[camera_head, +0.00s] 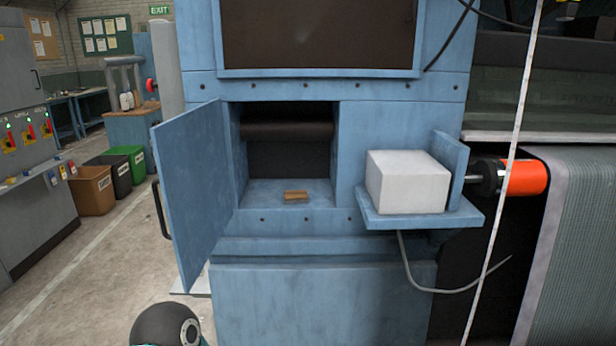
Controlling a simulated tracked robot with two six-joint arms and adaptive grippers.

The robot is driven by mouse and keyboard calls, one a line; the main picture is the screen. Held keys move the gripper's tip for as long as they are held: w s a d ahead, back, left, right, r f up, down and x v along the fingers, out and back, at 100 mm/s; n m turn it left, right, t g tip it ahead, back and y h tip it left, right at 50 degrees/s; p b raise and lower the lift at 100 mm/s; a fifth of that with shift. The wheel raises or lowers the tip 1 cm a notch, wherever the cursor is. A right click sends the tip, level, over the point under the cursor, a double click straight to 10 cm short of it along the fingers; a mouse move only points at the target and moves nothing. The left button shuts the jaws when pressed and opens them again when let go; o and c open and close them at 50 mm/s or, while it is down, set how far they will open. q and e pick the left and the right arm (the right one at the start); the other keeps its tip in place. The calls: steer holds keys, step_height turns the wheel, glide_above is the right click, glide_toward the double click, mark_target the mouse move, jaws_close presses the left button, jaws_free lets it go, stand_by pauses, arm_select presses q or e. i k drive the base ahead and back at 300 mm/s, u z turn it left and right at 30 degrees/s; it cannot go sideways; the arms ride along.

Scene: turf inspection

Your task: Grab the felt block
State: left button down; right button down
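A small tan-brown block (296,196) lies on the floor of an open compartment (262,190) in the blue machine. A large white block (408,182) sits on a blue side shelf (420,219) to the right of the compartment. I cannot tell from the picture which of the two is felt. Neither of my grippers is in view. A dark rounded part at the bottom left looks like a piece of my arm.
The blue compartment door (193,190) stands open to the left, with a dark handle. A dark roller (288,130) crosses the compartment's upper part. An orange cylinder (527,177) juts out right of the shelf. A cable (440,289) hangs below the shelf.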

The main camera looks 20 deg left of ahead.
mark_target(298, 196)
steer(key=z, duration=1.15)
steer(key=i, duration=0.15)
steer(key=u, duration=3.4)
steer(key=i, duration=0.9)
steer(key=z, duration=0.95)
steer(key=i, duration=0.65)
